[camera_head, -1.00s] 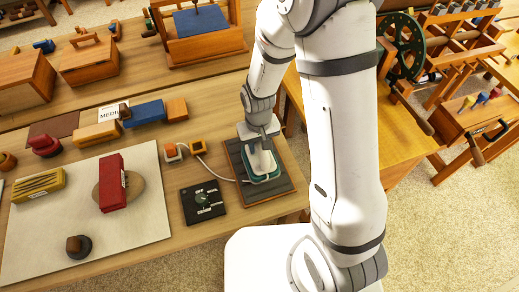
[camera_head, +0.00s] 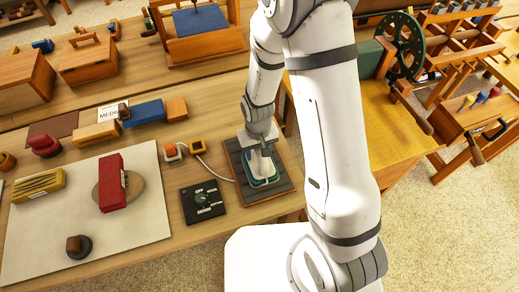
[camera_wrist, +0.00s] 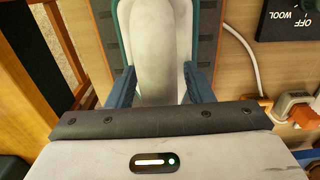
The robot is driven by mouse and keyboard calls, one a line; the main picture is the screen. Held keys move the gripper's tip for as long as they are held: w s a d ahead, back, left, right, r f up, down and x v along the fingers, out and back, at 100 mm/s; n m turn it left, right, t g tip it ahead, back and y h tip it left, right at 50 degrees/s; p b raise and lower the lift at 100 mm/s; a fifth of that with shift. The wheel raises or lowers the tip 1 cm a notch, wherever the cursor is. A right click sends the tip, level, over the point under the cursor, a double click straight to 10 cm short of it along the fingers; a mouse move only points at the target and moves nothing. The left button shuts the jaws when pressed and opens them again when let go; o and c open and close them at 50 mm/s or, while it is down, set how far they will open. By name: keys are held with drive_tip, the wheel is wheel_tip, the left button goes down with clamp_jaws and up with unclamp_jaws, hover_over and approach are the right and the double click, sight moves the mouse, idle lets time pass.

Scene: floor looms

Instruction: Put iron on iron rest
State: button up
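The iron (camera_head: 263,181) has a white body and a teal base. It is at the iron rest (camera_head: 284,184), a dark ridged pad in a wooden frame near the table's front right corner. My gripper (camera_head: 262,150) reaches down to the iron from above. In the wrist view my gripper (camera_wrist: 160,88) has its blue fingers on both sides of the white part of the iron (camera_wrist: 160,45), shut on it. The ridged pad of the iron rest (camera_wrist: 209,35) shows on either side. The iron's underside is hidden, so its contact with the pad cannot be seen.
A black dial plate (camera_head: 203,202) lies just left of the rest, with a white cord (camera_head: 215,170) above it. Orange plug blocks (camera_head: 173,152) stand behind. A pale mat (camera_head: 140,225) with a red box (camera_head: 112,182) lies further left. A wooden loom (camera_head: 400,90) stands right.

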wheel_tip(320, 180, up, 12)
drive_tip(key=shift+r+b, duration=0.25)
drive_tip(key=shift+b, duration=0.45)
drive_tip(key=s+d+r+m+t, duration=0.3)
drive_tip(key=s+d+r, duration=0.9)
drive_tip(key=r, duration=0.3)
drive_tip(key=shift+d, duration=0.3)
drive_tip(key=shift+c, duration=0.4)
